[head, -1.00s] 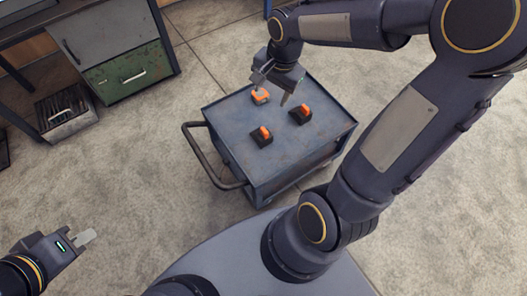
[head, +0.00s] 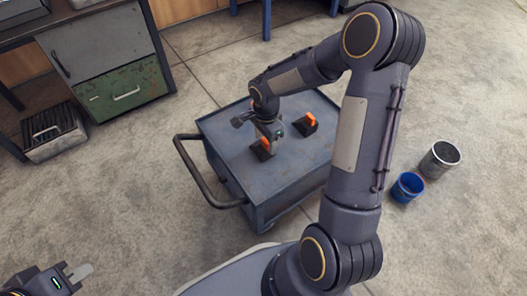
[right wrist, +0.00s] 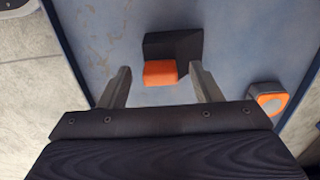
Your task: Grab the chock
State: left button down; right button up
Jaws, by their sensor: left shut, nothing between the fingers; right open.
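A dark chock with an orange grip (head: 260,149) sits on the cart top, partly hidden by my right gripper (head: 270,138) in the head view. In the right wrist view, this chock (right wrist: 180,44) lies ahead of my right gripper (right wrist: 160,72), its orange part between the lines of the two spread fingers. The right gripper is open and holds nothing; whether a finger touches the chock cannot be told. A second similar chock (head: 308,124) sits further right on the cart. My left gripper (head: 80,272) is shut and empty at the lower left, away from the cart.
The blue-grey cart (head: 285,175) has a raised rim and a handle (head: 205,185) on its left. An orange and grey object (right wrist: 268,100) lies near the cart's edge. A blue bucket (head: 407,187) and a grey bucket (head: 440,160) stand on the floor at right.

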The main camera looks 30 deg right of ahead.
jog(key=shift+f, duration=0.65)
jog(key=shift+r, duration=0.1)
jog(key=shift+c, duration=0.5)
grip_shut()
jog(key=shift+r, duration=0.1)
